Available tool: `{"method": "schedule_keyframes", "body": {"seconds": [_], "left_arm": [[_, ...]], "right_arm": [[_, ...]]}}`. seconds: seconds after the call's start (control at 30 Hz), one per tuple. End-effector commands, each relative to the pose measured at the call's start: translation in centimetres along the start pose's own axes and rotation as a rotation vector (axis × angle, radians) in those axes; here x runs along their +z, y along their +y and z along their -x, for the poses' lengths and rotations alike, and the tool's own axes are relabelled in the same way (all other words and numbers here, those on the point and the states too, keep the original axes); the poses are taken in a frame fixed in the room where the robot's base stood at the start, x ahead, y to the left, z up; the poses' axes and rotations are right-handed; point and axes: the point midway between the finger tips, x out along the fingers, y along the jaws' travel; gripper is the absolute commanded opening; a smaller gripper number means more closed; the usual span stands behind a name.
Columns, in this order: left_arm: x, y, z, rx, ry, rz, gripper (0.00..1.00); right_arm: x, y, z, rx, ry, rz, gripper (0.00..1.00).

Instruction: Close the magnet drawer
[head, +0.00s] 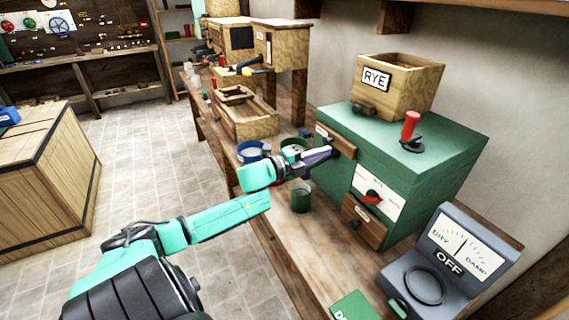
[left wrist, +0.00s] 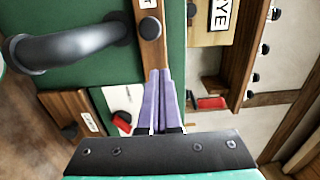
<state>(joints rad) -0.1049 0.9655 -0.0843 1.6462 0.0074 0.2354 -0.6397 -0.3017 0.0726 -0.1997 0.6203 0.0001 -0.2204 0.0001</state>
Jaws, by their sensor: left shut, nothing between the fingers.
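The green machine (head: 400,150) on the bench has two small wooden drawers with labels. The upper drawer front (head: 340,143) has a dark knob and also shows in the left wrist view (left wrist: 152,52), where its label is mostly cut off. The lower drawer (head: 363,222) sits below the red dial. I cannot read either label or tell how far each drawer stands out. My left gripper (head: 331,153) is shut and empty, its tips at the upper drawer front; they also show in the left wrist view (left wrist: 160,74). Whether they touch it is unclear. My right gripper is out of view.
A RYE box (head: 400,85) and a red-handled part (head: 410,128) stand on top of the machine. A green cup (head: 301,196) and blue-rimmed pot (head: 252,151) stand near my left arm. A DRY/DAMP meter (head: 455,255) is at the front right.

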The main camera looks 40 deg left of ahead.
Motion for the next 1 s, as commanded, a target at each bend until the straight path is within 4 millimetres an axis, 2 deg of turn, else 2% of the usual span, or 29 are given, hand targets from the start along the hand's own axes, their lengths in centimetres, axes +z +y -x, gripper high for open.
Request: {"method": "schedule_keyframes", "body": {"seconds": [0.13,0.4,0.6,0.9,1.0], "left_arm": [[-0.1,0.4,1.7,0.005,0.0,0.002,0.0],[-0.1,0.4,6.2,0.007,0.0,0.003,0.0],[-0.1,0.2,9.2,0.004,0.0,0.003,0.0],[-0.1,0.0,9.7,0.003,0.0,0.0,0.0],[0.8,1.0,10.1,0.015,-0.027,0.024,0.0]], "right_arm": [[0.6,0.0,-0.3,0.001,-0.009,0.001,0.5],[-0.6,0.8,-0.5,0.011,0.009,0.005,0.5],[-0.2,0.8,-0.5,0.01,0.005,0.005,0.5],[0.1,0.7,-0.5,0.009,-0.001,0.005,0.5],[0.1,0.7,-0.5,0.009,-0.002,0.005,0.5]]}}
